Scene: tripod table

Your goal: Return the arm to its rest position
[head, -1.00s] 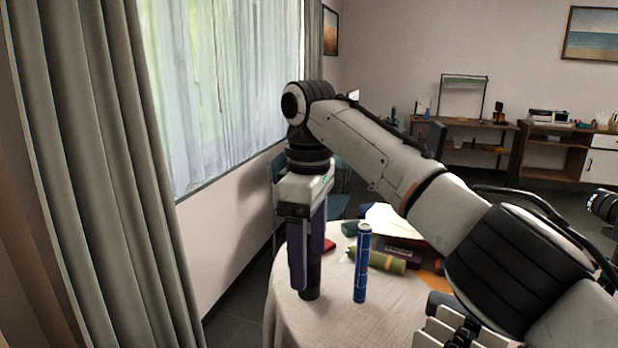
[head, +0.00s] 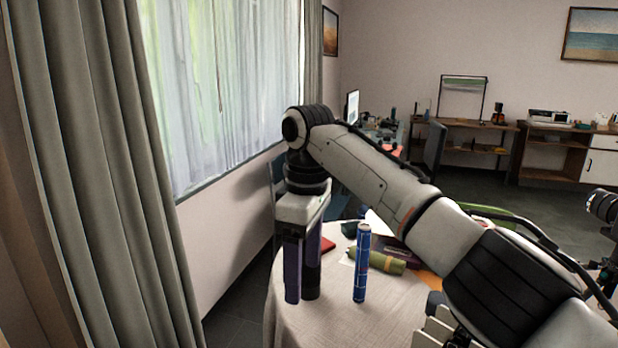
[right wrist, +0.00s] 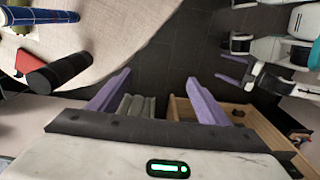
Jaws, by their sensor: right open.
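My right arm reaches across the head view, with its right gripper (head: 303,268) pointing down at the left edge of the round table (head: 335,315). Its purple fingers are spread apart in the right wrist view (right wrist: 160,84), with nothing held between them.
A blue tube (head: 362,262) stands upright right of the gripper. A green roll (head: 380,262) and a red item (head: 327,244) lie behind it. The window wall and curtain (head: 100,180) are at the left. The front of the table is clear.

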